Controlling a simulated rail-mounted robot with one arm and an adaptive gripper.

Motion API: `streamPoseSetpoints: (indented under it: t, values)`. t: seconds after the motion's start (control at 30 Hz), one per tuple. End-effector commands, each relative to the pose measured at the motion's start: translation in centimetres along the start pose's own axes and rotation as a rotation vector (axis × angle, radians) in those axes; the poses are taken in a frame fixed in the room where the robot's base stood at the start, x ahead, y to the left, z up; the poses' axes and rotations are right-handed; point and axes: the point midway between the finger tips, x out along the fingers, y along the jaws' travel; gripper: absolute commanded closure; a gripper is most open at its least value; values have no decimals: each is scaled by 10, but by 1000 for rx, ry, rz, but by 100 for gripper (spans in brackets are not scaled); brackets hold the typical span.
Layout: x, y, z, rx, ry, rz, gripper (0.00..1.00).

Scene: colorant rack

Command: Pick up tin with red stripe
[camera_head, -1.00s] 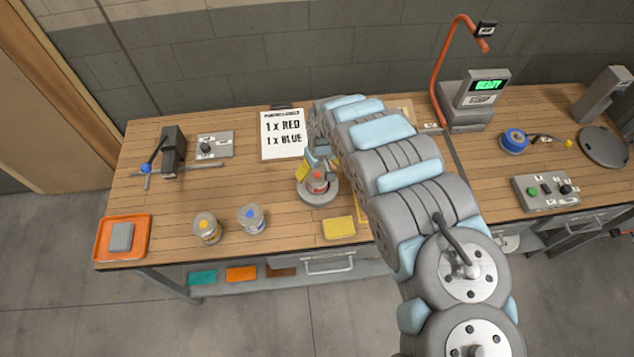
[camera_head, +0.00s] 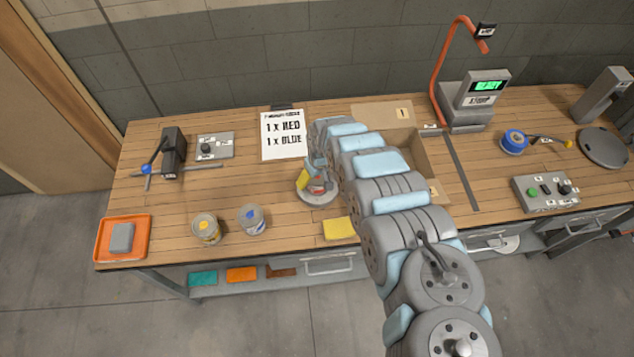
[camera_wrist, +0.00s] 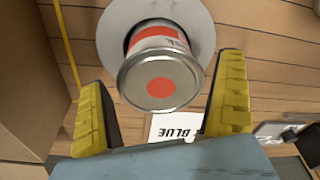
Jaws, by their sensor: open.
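The tin with the red stripe (camera_wrist: 160,76) stands on a round grey plate (camera_wrist: 205,20). Its lid carries a red dot and a red band shows on its side. In the head view the tin (camera_head: 319,187) is partly covered by my gripper (camera_head: 314,180). In the wrist view my gripper (camera_wrist: 168,110) is open, with its yellow-padded fingers left and right of the tin's lower part in the picture. Gaps show between the pads and the tin, so it is not held.
A yellow-dotted tin (camera_head: 206,229) and a blue-dotted tin (camera_head: 252,219) stand left of the plate. A cardboard box (camera_head: 425,165) is behind my arm. A yellow sponge-like block (camera_head: 338,228) lies near the front edge. A paper sign (camera_head: 284,135) lies behind.

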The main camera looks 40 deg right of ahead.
Motion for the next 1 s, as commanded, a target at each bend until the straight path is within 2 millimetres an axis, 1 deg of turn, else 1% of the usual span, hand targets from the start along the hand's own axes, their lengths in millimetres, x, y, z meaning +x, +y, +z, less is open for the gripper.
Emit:
streamPoseSetpoints:
  t: [0.13, 0.3, 0.7, 0.73, 0.77, 0.8, 0.87, 0.9, 0.93, 0.97, 1.0]
  values:
    - [8, -2, -2, -1, 3, -3, 0]
    - [18, -1, 0, 0, 0, -2, 0]
    - [21, 1, -1, 0, 1, 1, 0]
    - [21, 1, -1, 0, 1, 1, 3]
    - [21, 1, -1, 0, 1, 1, 12]
    - [21, 1, -1, 0, 1, 1, 23]
    - [21, 0, -1, 0, 1, 1, 40]
    - [21, 1, -1, 0, 1, 1, 52]
    - [21, 1, -1, 0, 1, 1, 60]
    - [21, 1, -1, 0, 1, 1, 63]
    - [21, 1, -1, 0, 1, 1, 63]
